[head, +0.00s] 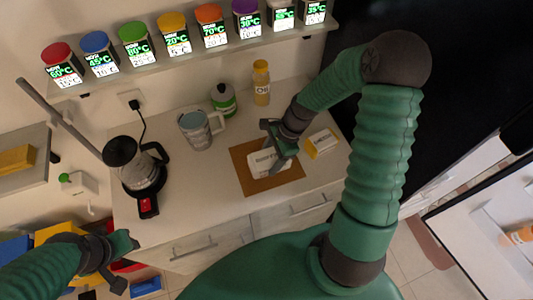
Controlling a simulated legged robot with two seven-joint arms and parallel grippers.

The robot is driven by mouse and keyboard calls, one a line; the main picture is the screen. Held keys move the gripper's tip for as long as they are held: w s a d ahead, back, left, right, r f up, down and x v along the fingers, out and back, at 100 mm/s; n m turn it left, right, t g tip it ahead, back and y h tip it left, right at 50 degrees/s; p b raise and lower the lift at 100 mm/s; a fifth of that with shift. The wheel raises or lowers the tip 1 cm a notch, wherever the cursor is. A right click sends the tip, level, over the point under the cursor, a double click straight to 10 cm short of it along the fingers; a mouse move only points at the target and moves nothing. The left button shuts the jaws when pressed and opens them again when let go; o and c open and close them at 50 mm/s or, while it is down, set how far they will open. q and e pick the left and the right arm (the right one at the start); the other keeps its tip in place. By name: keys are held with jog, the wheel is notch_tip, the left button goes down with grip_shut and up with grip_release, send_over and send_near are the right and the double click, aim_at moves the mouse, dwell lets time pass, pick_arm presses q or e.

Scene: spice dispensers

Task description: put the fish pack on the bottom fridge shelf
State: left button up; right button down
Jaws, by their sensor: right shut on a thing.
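The fish pack is most likely the white pack with dark print (262,167) on the brown board (287,184); its print is too small to read. My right gripper (279,152) reaches down over it and is shut on its upper side, partly hiding it. I cannot tell whether the pack still touches the board. My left gripper (120,263) is at the lower left, below the counter edge, with its fingers apart and empty. At the right edge is an open white fridge part (470,225); its bottom shelf cannot be made out.
A white and yellow box (321,143) lies right of the board. Spice dispensers line the shelf (190,56) above. An orange bottle (521,235) is at the right.

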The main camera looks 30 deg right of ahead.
aim_at(266, 151)
jog(key=w, duration=0.1)
jog(key=w+d, duration=0.1)
jog(key=w, duration=0.1)
jog(key=shift+w, duration=0.1)
jog(key=shift+w+f, duration=0.1)
jog(key=shift+f, duration=0.25)
notch_tip(266, 151, down, 2)
jog(key=shift+a+f+p, duration=0.1)
jog(key=shift+f+p, duration=0.15)
jog(key=shift+p, duration=0.2)
jog(key=shift+f, duration=0.25)
jog(key=shift+c, duration=1.9)
grip_release()
